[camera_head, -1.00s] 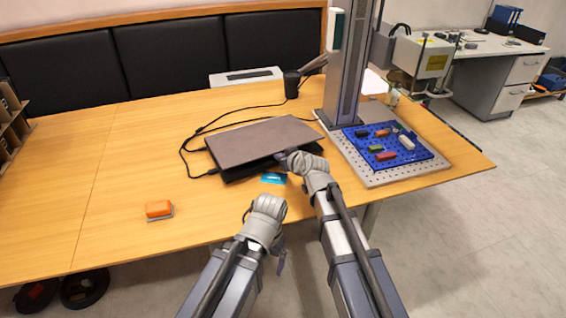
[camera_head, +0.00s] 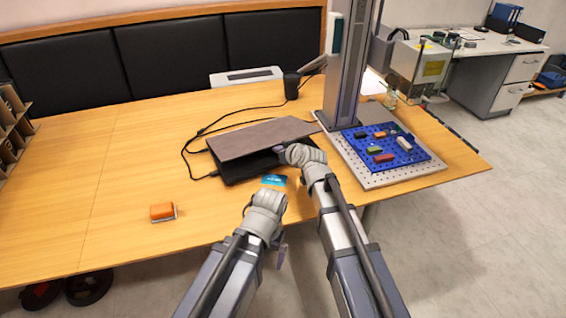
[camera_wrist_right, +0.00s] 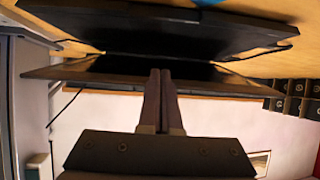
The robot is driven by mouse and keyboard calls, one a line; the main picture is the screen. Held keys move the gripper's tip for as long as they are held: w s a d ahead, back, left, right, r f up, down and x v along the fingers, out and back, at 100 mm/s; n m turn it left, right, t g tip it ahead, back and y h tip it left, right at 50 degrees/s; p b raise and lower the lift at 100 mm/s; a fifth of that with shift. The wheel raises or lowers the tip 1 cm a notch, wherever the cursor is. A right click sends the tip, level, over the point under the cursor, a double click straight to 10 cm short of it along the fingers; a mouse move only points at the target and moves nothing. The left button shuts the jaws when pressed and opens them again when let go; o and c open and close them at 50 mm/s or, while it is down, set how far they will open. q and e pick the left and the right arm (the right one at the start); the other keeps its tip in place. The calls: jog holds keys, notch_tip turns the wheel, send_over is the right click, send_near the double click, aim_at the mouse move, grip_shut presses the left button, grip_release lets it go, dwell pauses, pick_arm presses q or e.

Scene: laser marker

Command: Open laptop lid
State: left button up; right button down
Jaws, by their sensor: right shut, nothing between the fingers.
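The laptop's brown-grey lid (camera_head: 262,138) is tilted partly up from its dark base (camera_head: 240,170), with a dark gap between them at the front. My right gripper (camera_head: 282,153) is at the lid's front right edge. The right wrist view shows the fingers (camera_wrist_right: 160,75) shut together, with nothing between them, at the lid (camera_wrist_right: 95,72); the base (camera_wrist_right: 150,28) lies above in that picture. Whether the fingers touch the lid is hard to tell. My left gripper (camera_head: 281,256) is in front of the table, mostly hidden by its own arm; its fingers are unclear.
A blue card (camera_head: 274,181) lies before the laptop and an orange block (camera_head: 162,211) to the left. Black cables (camera_head: 188,140) run behind it. A metal column (camera_head: 347,70) and a perforated plate with a blue tray (camera_head: 415,157) stand right.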

jog(key=shift+w+a+r+p, duration=0.1)
jog(key=shift+w+r+p, duration=0.15)
jog(key=shift+r+p, duration=0.5)
jog(key=shift+s, duration=0.1)
jog(key=s+d, duration=0.2)
jog(key=s, duration=0.3)
jog(key=shift+s+d, duration=0.1)
jog(key=shift+d, duration=0.3)
dwell(0.4)
